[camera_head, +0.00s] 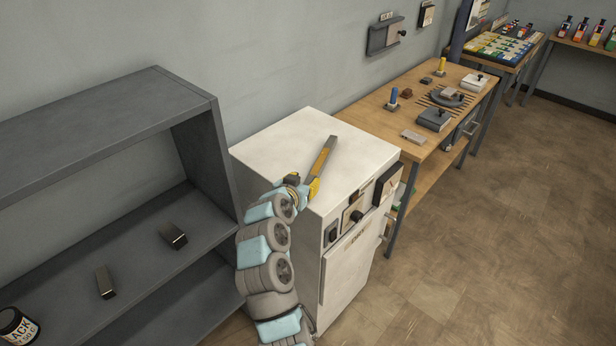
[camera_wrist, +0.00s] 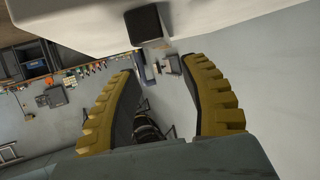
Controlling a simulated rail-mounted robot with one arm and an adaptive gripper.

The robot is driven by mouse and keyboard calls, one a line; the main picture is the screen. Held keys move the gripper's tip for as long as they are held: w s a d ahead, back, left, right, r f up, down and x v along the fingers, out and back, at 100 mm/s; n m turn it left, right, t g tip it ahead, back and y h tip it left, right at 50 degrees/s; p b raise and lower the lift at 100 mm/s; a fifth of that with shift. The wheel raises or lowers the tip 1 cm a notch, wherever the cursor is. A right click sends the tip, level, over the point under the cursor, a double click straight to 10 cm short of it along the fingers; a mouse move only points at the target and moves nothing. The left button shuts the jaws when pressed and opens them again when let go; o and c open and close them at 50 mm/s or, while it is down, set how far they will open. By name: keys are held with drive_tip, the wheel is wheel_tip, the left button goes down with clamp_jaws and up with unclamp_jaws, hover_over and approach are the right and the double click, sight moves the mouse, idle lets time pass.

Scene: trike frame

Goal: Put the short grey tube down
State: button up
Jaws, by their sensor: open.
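I cannot tell which one the task means. My gripper (camera_head: 303,185) is over the near left part of the white cabinet's top (camera_head: 290,140), away from both tubes. In the wrist view my gripper (camera_wrist: 165,110) has its two yellow ribbed fingers wide apart, with nothing held between them.
A black labelled can (camera_head: 17,327) stands at the shelf's near left. A dark square block (camera_wrist: 145,25) shows against the white surface in the wrist view. A wooden bench (camera_head: 385,128) with several parts stands beyond the cabinet. The board between the tubes is bare.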

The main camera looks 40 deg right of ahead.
drive_tip(key=shift+v, duration=1.1)
drive_tip(key=o, duration=0.3)
drive_tip(key=shift+s+a+r, duration=0.1)
